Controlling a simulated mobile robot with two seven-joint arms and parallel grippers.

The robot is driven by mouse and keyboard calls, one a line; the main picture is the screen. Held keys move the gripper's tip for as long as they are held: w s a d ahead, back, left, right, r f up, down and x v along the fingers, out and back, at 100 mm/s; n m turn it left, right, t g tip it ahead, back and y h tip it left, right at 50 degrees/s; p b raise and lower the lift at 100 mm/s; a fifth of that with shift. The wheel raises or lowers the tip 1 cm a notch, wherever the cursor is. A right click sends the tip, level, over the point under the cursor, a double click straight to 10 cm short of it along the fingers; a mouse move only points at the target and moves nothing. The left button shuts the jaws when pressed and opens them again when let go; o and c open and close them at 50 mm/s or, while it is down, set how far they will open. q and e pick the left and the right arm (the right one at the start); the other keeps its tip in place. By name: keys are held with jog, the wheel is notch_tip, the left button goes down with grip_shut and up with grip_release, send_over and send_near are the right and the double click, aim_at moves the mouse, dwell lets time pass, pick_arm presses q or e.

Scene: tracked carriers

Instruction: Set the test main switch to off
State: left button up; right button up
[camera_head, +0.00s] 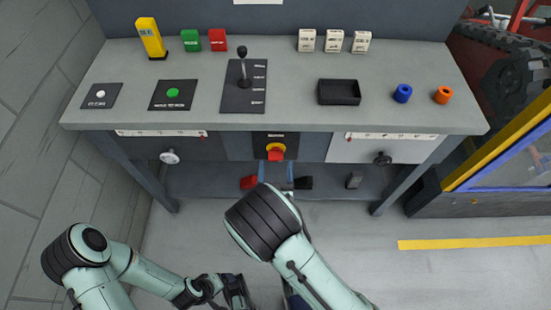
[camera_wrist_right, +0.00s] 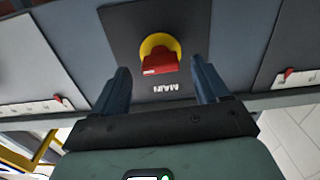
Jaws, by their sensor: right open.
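The main switch (camera_head: 276,152) is a red handle on a yellow disc, set in a dark panel on the bench front. It also shows in the right wrist view (camera_wrist_right: 158,57), above an upside-down "MAIN" label. The handle lies roughly crosswise there. My right gripper (camera_head: 276,174) is open and empty, just in front of and below the switch. In the wrist view its two fingers (camera_wrist_right: 162,84) stand apart on either side of the handle, with no visible contact. My left gripper (camera_head: 235,291) is low in the head view, away from the bench; its fingers are unclear.
Round knobs, pale (camera_head: 170,157) and black (camera_head: 382,158), flank the switch on the bench front. A lever (camera_head: 243,68), a green button (camera_head: 173,92) and a black tray (camera_head: 339,92) are on the benchtop. Bench legs stand at both sides.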

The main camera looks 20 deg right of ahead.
aim_at(276, 161)
jog(key=shift+x, duration=1.85)
pick_arm(q)
jog(key=shift+w+a+f, duration=0.15)
jog(key=shift+w+f, duration=0.05)
jog(key=shift+w, duration=0.05)
pick_arm(e)
jog(key=c, duration=1.1)
jog(key=shift+o, duration=0.2)
jog(key=shift+s, duration=0.1)
